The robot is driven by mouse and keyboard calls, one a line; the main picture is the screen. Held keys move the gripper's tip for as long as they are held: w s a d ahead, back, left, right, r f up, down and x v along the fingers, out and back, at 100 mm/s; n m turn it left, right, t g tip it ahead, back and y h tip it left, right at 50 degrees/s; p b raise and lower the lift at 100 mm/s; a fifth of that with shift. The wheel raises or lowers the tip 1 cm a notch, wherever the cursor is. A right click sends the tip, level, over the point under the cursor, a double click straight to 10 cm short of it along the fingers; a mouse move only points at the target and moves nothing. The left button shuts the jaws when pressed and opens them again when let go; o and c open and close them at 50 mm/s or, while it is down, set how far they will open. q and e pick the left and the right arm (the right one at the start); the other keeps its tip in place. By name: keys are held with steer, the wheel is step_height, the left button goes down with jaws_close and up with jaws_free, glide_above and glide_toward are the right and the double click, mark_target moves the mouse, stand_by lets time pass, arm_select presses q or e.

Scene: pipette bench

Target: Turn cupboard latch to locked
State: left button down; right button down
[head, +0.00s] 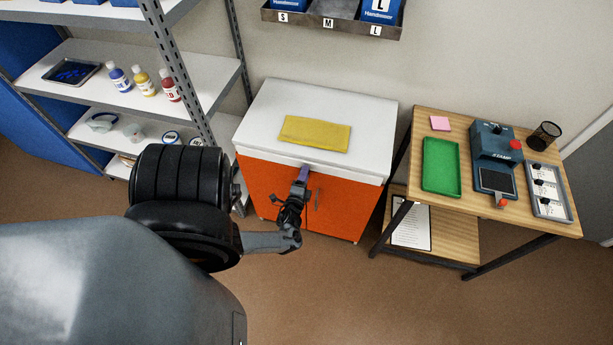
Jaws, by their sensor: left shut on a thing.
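An orange cupboard (343,204) with a white top (370,121) stands in the middle of the head view. My left gripper (303,176) is at the upper front of the cupboard, near where the doors meet. It is shut on a small part there, which I take to be the latch; the fingers largely hide it, so I cannot tell its turn position. A thin door handle (317,200) shows just right of the gripper. My right gripper is not in view.
A folded yellow cloth (315,133) lies on the cupboard top. A shelf rack with bottles (144,82) stands at left. A wooden table (473,122) at right holds a green tray (441,166) and a stamp device (496,145). Brown floor (350,290) in front is clear.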

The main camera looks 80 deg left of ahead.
arm_select(q)
steer(key=c, duration=0.7)
jaws_free()
steer(key=shift+s, duration=0.1)
steer(key=v, duration=1)
steer(key=shift+s+d+p, duration=0.1)
steer(key=shift+d+p, duration=0.25)
steer(key=shift+p, duration=0.05)
